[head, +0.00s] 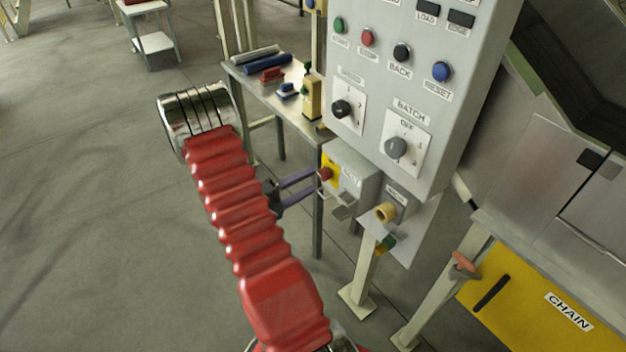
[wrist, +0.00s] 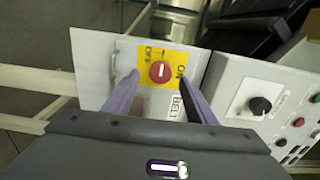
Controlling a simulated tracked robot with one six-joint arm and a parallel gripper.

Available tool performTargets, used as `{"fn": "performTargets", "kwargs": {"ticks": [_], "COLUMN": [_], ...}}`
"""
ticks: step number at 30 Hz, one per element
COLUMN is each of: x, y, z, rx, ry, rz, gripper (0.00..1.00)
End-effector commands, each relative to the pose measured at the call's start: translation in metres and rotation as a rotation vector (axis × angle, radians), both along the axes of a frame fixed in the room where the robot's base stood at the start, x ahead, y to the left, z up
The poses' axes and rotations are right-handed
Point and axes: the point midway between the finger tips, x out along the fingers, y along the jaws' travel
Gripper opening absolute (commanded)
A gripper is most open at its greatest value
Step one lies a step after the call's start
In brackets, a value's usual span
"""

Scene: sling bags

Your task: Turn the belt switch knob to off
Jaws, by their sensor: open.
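The belt switch is a round red knob (wrist: 160,71) on a yellow plate (wrist: 146,96) marked OFF and ON, with a BELT label beside it. A short white mark on the knob runs roughly up and down in the wrist view; I cannot tell which label it points to. In the head view the knob (head: 325,174) is on the side of a small grey box (head: 352,177) below the control panel. My gripper (wrist: 159,77) is open, its purple fingers on either side of the knob. In the head view the gripper (head: 316,181) reaches the box from the left; contact is unclear.
The grey control panel (head: 445,110) with several buttons and a BATCH knob (head: 397,148) hangs just above. A bench (head: 240,72) with tools stands behind. A yellow knob (head: 385,212) is at the right of the box. Open floor (head: 80,220) lies left.

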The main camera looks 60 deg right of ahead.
Motion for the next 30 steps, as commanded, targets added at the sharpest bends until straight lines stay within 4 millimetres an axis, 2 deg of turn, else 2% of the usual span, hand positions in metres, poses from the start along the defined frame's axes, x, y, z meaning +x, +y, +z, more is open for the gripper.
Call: {"fn": "performTargets", "kwargs": {"ticks": [18, 24, 30], "x": [0.042, 0.046, 0.046], "y": [0.077, 0.087, 0.088], "z": [-0.001, -0.001, -0.001], "rx": [0.001, 0.001, 0.001], "ry": [0.0, 0.0, 0.0], "rz": [0.004, 0.002, 0.001], "gripper": [0.51, 0.51, 0.51]}}
